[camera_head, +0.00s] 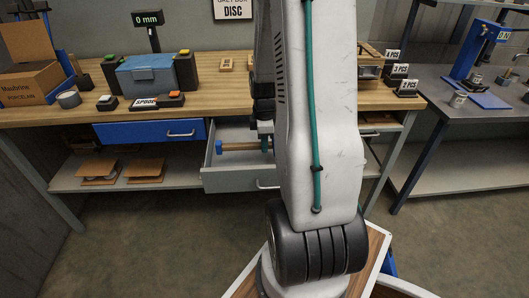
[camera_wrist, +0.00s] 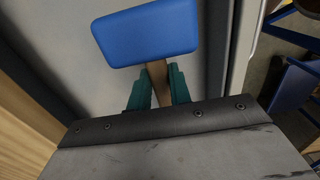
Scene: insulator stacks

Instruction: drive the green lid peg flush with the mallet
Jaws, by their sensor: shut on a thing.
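The mallet has a blue head (camera_head: 219,146) and a wooden handle (camera_head: 241,146), and it is in the open grey drawer (camera_head: 228,180) under the bench. In the wrist view the blue head (camera_wrist: 146,32) is large, with the handle (camera_wrist: 158,80) running down between teal fingers. My gripper (camera_wrist: 157,85) is shut on the handle just below the head. In the head view my arm hides most of the gripper. A green-topped block (camera_head: 112,57) stands at the left of the blue box (camera_head: 148,75) on the bench; it may be the green lid peg, but its height is unclear.
The wooden bench top (camera_head: 215,88) is mostly clear right of the blue box. A closed blue drawer (camera_head: 150,133) is left of the open one. A cardboard box (camera_head: 30,75) stands far left. A "0 mm" display (camera_head: 148,18) rises behind the blue box.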

